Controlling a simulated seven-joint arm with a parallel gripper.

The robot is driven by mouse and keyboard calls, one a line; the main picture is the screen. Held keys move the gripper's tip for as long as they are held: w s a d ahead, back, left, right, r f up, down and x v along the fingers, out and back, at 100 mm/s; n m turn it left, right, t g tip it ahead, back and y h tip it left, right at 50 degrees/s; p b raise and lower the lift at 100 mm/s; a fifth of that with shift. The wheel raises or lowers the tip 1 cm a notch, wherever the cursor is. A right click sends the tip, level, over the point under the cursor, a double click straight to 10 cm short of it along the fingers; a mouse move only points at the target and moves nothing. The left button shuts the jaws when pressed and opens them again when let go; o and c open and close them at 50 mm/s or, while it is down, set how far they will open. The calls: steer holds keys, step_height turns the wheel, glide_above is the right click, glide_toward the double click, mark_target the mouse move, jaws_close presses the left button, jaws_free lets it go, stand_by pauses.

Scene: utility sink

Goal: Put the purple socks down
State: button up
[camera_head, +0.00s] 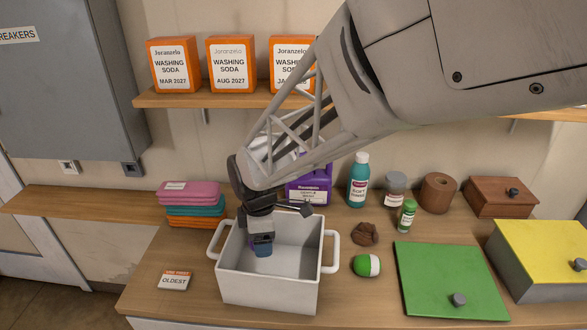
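My gripper (261,240) points down into a white basin (268,296) with two side handles, on the wooden counter. A small bluish-purple bundle (263,250), which looks like the purple socks, shows at my fingertips. The fingers appear closed on it, and they hide most of it. It is inside the basin's outline in the picture; I cannot tell whether it touches the basin floor. The rest of the visible basin floor looks bare.
A brown bundle (365,233) and a green-and-white bundle (368,265) lie right of the basin. Beyond are a green lid (440,275), a yellow-topped box (545,250) and bottles. Folded cloths (190,205) and an "OLDEST" card (175,280) are at left. A shelf (220,97) holds orange boxes.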

mark_target(257, 270)
steer(key=shift+s+a+f+n, duration=0.35)
steer(key=shift+s+a+n, duration=0.15)
steer(key=shift+s+a, duration=0.3)
steer(key=shift+f, duration=3.1)
steer(key=shift+f, duration=1.9)
steer(key=o, duration=0.9)
steer(key=shift+f, duration=0.1)
